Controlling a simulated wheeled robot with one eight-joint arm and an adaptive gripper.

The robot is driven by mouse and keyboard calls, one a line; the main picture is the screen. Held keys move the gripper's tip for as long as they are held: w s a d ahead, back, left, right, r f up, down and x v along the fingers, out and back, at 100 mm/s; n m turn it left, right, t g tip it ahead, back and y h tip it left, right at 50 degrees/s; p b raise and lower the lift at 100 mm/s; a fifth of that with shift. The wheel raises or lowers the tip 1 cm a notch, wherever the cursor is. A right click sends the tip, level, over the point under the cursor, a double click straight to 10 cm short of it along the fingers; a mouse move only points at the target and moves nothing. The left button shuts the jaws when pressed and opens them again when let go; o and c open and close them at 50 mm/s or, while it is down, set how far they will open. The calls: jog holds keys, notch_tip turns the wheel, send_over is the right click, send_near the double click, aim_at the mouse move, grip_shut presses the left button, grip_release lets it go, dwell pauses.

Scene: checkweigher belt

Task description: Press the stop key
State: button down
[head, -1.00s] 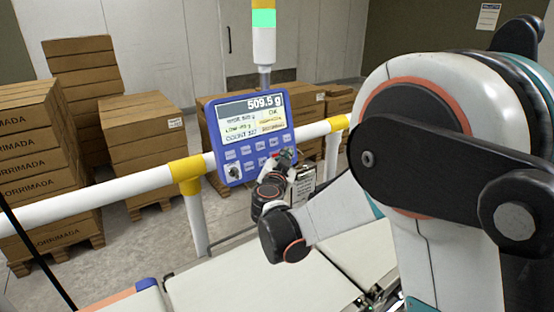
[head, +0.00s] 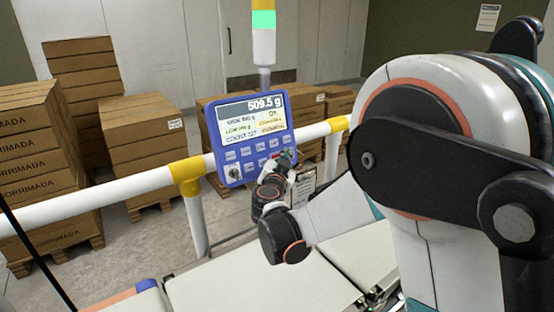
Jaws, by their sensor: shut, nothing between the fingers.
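A blue control panel (head: 214,122) is mounted by the white and yellow rail, with a screen (head: 252,115) reading 509.5 g. Two rows of small pale keys (head: 247,153) lie below the screen, and a dark rotary knob (head: 234,173) is at its lower left. The key labels are too small to read, so I cannot tell which is the stop key. My gripper (head: 284,159) is at the panel's lower right corner, small and partly hidden by my wrist. Its fingers are shut and empty. I cannot tell whether they touch the panel. The lower right keys are partly covered.
The rail (head: 100,206) crosses in front of stacked cartons (head: 33,150) on pallets. Pale conveyor belts (head: 262,281) lie below the panel. A signal tower (head: 263,40) with a lit green section stands behind it.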

jog(key=shift+w, duration=0.1)
dwell(0.3)
jog(key=shift+w+a+f, duration=0.1)
jog(key=shift+w+a, duration=0.1)
jog(key=shift+w, duration=0.05)
jog(key=shift+w+a+f+b, duration=0.1)
jog(key=shift+w+a+b, duration=0.15)
jog(key=shift+w+b, duration=0.05)
dwell(0.9)
dwell(0.3)
jog(key=shift+s+d+r, duration=0.2)
jog(key=shift+s+d, duration=0.25)
jog(key=shift+s, duration=0.2)
jog(key=shift+s+d, duration=0.1)
jog(key=s, duration=0.1)
jog(key=s+d+r, duration=0.1)
jog(key=s+d+p, duration=0.1)
jog(key=shift+s+d+r, duration=0.2)
jog(key=shift+s+d, duration=0.05)
jog(key=shift+s, duration=0.15)
dwell(0.5)
